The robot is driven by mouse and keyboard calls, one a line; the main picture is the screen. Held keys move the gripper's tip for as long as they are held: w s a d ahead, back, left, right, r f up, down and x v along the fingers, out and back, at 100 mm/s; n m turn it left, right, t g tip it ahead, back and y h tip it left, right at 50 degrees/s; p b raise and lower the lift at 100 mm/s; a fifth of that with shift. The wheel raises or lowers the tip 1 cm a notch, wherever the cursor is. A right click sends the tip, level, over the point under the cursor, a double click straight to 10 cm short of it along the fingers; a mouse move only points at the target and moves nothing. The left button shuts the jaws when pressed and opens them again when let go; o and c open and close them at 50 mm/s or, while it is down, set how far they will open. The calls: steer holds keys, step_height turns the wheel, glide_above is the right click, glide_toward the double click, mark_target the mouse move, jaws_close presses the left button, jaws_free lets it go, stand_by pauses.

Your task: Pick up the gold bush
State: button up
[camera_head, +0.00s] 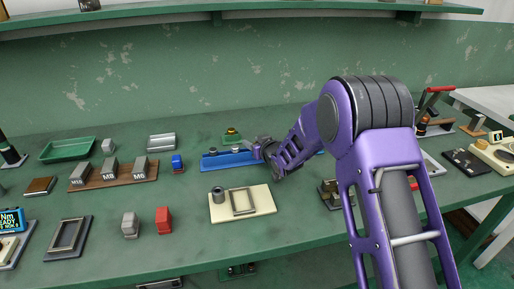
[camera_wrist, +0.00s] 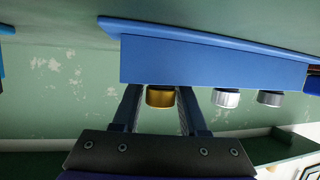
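The gold bush (camera_wrist: 160,97) shows in the wrist view, standing out from the blue rack (camera_wrist: 210,62). My gripper (camera_wrist: 159,108) is open, with one finger on each side of the gold bush. Narrow gaps seem to show between bush and fingers, so I see no firm hold. In the head view my gripper (camera_head: 262,149) is at the right part of the blue rack (camera_head: 228,160), and the gold bush cannot be made out there.
A cream plate (camera_head: 258,209) with a grey cylinder and frame lies in front of the rack. A small green item with a yellow top (camera_head: 232,135) stands behind it. A blue block (camera_head: 178,163) and a brown board of grey blocks (camera_head: 95,184) are left.

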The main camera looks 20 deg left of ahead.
jaws_close()
